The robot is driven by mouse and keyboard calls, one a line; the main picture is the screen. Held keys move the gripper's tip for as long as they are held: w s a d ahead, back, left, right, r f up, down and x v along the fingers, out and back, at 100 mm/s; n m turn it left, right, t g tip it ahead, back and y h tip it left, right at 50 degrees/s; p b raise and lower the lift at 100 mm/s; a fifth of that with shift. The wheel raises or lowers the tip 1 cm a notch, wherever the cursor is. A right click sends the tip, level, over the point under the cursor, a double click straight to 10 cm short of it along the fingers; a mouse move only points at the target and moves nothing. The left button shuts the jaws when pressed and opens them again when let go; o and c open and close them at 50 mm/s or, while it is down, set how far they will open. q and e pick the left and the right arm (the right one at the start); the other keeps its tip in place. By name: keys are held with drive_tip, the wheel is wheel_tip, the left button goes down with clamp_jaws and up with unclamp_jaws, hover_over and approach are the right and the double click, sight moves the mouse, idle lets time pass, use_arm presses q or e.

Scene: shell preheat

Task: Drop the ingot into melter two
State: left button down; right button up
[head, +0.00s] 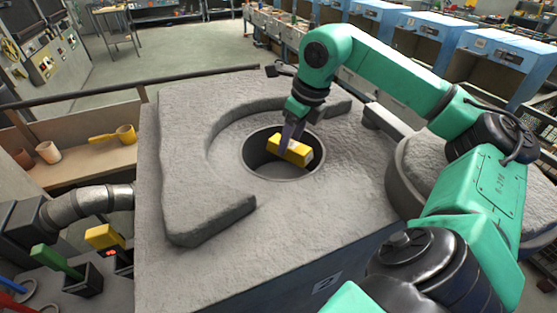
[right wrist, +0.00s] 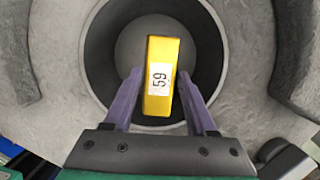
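The yellow ingot (head: 290,149) is over the round dark opening of a grey melter (head: 185,120). In the right wrist view the ingot (right wrist: 161,105) shows a white label reading 59, with the opening's round wall (right wrist: 97,55) around it. My right gripper (head: 291,136) points down into the opening. Its two purple fingers (right wrist: 160,78) stand on either side of the ingot and appear shut on it. A mark like a 2 shows on the melter's front. My left gripper is not in view.
A raised curved rim (head: 212,222) partly surrounds the opening. A second round grey unit (head: 412,185) stands at the right, behind my right arm. At lower left are another yellow block (head: 104,236) and a pipe (head: 85,204). A shelf with cups (head: 48,152) is at left.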

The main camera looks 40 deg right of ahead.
drive_tip(key=o, duration=0.3)
drive_tip(key=shift+s+a+r, duration=0.1)
drive_tip(key=shift+s+r, duration=0.05)
drive_tip(key=shift+s, duration=0.2)
drive_tip(key=shift+w+r, duration=0.1)
drive_tip(key=shift+w, duration=0.1)
drive_tip(key=p+v, duration=0.3)
drive_tip(key=v, duration=0.5)
drive_tip(key=shift+r+p, duration=0.15)
drive_tip(key=shift+p, duration=0.2)
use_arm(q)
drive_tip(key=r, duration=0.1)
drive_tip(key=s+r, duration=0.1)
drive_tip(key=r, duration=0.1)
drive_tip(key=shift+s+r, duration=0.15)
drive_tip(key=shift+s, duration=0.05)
use_arm(e)
drive_tip(key=v, duration=0.6)
drive_tip(key=shift+s, duration=0.3)
